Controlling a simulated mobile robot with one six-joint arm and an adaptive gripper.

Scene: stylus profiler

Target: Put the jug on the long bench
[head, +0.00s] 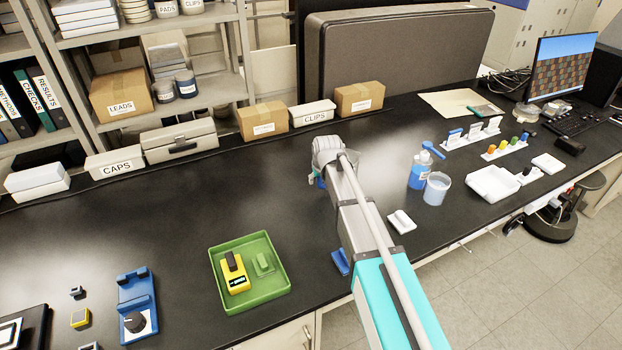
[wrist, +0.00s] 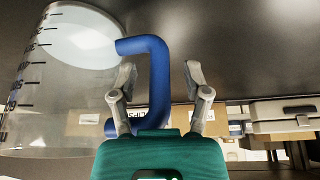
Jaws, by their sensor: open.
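The clear jug (wrist: 50,100) has dark graduation marks and a blue handle (wrist: 158,85). It fills the left of the wrist view, where the picture is upside down; it appears upright with its base toward the dark surface. My gripper (wrist: 158,76) is open around the handle, one finger inside the loop and one outside, with visible gaps beside the handle. In the head view my gripper (head: 313,177) is mostly hidden by my arm, and I cannot make out the jug there. The long bench (head: 180,220) has a black top.
A green tray (head: 283,288) with a yellow meter stands left of my arm. A blue-liquid bottle (head: 418,178), a translucent beaker (head: 436,190) and a white tray (head: 480,190) stand to the right. Boxes (head: 263,120) line the back. Bench between green tray and boxes is clear.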

